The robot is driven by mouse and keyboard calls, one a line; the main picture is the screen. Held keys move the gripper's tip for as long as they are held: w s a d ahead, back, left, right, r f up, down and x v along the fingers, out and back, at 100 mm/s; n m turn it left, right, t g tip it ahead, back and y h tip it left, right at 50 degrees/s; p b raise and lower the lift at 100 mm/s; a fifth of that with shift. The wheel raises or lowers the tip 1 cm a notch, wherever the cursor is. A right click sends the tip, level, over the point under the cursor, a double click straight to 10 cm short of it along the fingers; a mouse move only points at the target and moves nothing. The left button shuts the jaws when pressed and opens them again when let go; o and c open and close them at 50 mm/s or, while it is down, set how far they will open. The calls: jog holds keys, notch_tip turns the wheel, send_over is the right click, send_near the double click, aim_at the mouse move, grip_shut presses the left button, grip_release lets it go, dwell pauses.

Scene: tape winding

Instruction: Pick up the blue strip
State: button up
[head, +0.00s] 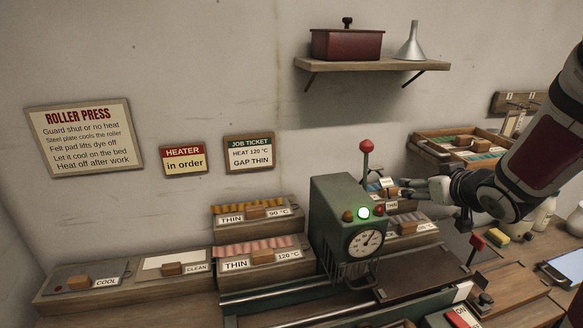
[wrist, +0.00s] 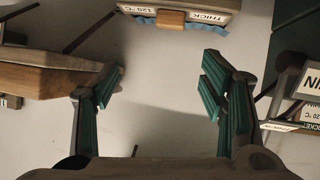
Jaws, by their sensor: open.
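The blue strip (head: 374,187) shows as a small blue patch behind the green press in the head view, largely hidden by the press and labels. In the wrist view, the blue strip (wrist: 210,27) shows its wavy edges at the top, beside a holder labelled THICK 120 °C (wrist: 180,8) with a wooden knob. My gripper (head: 403,188) is just right of the press, near the strip's holder. In the wrist view my gripper (wrist: 157,78) is open, with nothing between its dark green fingers. The strip lies beyond the fingertips, apart from them.
The green press (head: 335,215) with a red-knobbed lever stands left of my gripper, its green lamp lit. Holders of orange (head: 250,210) and pink strips (head: 255,248) sit left of it. A wall shelf (head: 370,65) hangs above. A wooden tray (head: 425,152) lies behind my arm.

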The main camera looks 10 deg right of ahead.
jog(key=f+y, duration=0.1)
jog(key=f, duration=0.1)
jog(key=t+y+b, duration=0.1)
jog(key=y, duration=0.1)
send_near(392, 188)
jog(key=x, duration=0.4)
jog(key=shift+b+x, duration=0.3)
jog(key=shift+x, duration=2.35)
jog(key=shift+f, duration=0.1)
jog(key=c, duration=1.3)
